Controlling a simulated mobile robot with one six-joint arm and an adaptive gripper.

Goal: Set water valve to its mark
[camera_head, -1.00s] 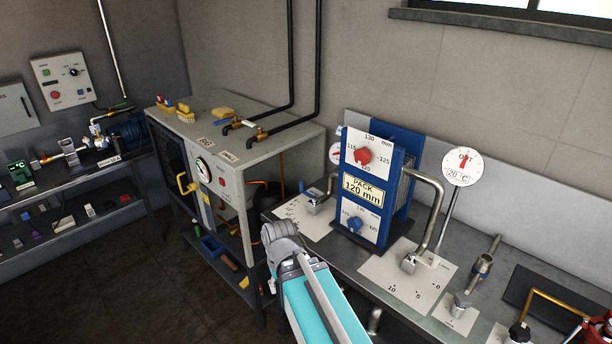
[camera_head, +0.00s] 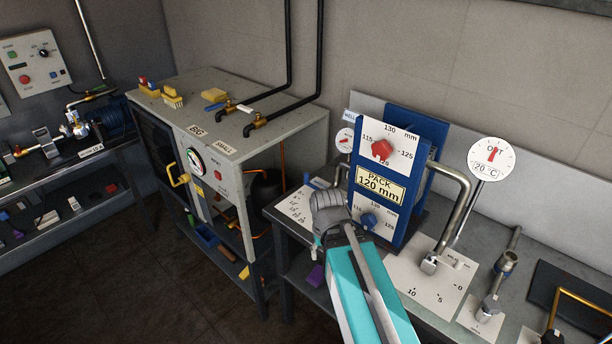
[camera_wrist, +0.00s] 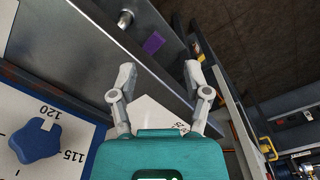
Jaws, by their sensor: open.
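No label reading "water" is legible, so I cannot tell for sure which valve it names. A white scale plate (camera_head: 296,204) lies on the bench left of the blue plate pack; my arm hides its right part and any handle there. Another white scale plate (camera_head: 405,277), marked 0, 5, 10, lies to the right, with a metal valve handle (camera_head: 430,263). In the wrist view my gripper (camera_wrist: 160,72) is open and empty, its fingers spread over a white plate (camera_wrist: 158,115) with partly visible numbers. The head view hides the fingers behind my arm.
The blue pack (camera_head: 407,215) carries a red knob (camera_head: 382,149) and a blue knob (camera_head: 369,220); the blue one also shows in the wrist view (camera_wrist: 36,143). A grey cabinet (camera_head: 245,118) stands left. A bent metal pipe (camera_head: 463,195) rises right of the pack.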

